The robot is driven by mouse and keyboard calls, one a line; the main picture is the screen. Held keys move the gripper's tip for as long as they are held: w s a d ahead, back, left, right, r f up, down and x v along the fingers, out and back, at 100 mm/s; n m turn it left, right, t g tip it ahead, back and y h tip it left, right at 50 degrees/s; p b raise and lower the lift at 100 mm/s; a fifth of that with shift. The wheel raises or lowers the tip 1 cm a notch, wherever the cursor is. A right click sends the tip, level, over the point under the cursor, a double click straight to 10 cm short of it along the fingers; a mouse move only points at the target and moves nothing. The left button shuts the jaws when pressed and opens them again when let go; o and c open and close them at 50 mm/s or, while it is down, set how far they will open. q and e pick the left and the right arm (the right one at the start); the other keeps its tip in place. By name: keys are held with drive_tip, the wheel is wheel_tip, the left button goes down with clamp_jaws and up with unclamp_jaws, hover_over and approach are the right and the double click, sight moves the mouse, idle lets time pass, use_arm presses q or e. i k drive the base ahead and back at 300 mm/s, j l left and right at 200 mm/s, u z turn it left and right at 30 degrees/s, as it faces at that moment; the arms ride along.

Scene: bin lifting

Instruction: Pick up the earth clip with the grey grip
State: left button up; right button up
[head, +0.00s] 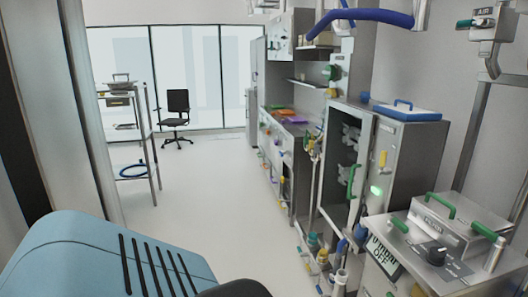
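I cannot make out an earth clip with a grey grip in the head view. Small coloured fittings (383,159) and hanging parts along the steel equipment at the right are too small to tell apart. Neither of my grippers is in view.
A steel cabinet (410,150) with a glowing green light stands at the right, with a control box (440,235) with green handles nearer. A steel counter (290,125) runs behind. A shelf rack (150,110) stands at the left, a black chair (177,110) farther back. The middle floor (215,200) is clear.

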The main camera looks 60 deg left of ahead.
sight(316, 151)
drive_tip(key=u, duration=1.5)
drive_tip(key=i+j+u, duration=0.3)
drive_tip(key=i, duration=0.3)
drive_tip(key=i+u, duration=0.35)
drive_tip(key=i, duration=1.65)
drive_tip(key=i+j+z, duration=0.1)
drive_tip(key=i, duration=0.35)
drive_tip(key=i+j+z, duration=0.1)
drive_tip(key=i, duration=0.35)
drive_tip(key=i+j+z, duration=0.1)
drive_tip(key=i, duration=0.35)
drive_tip(key=i+j+z, duration=0.2)
drive_tip(key=i+z, duration=0.25)
drive_tip(key=i+j+z, duration=0.25)
drive_tip(key=z, duration=0.2)
drive_tip(key=i+j+z, duration=0.25)
drive_tip(key=j+z, duration=0.15)
drive_tip(key=i+j+z, duration=0.2)
drive_tip(key=j+z, duration=0.25)
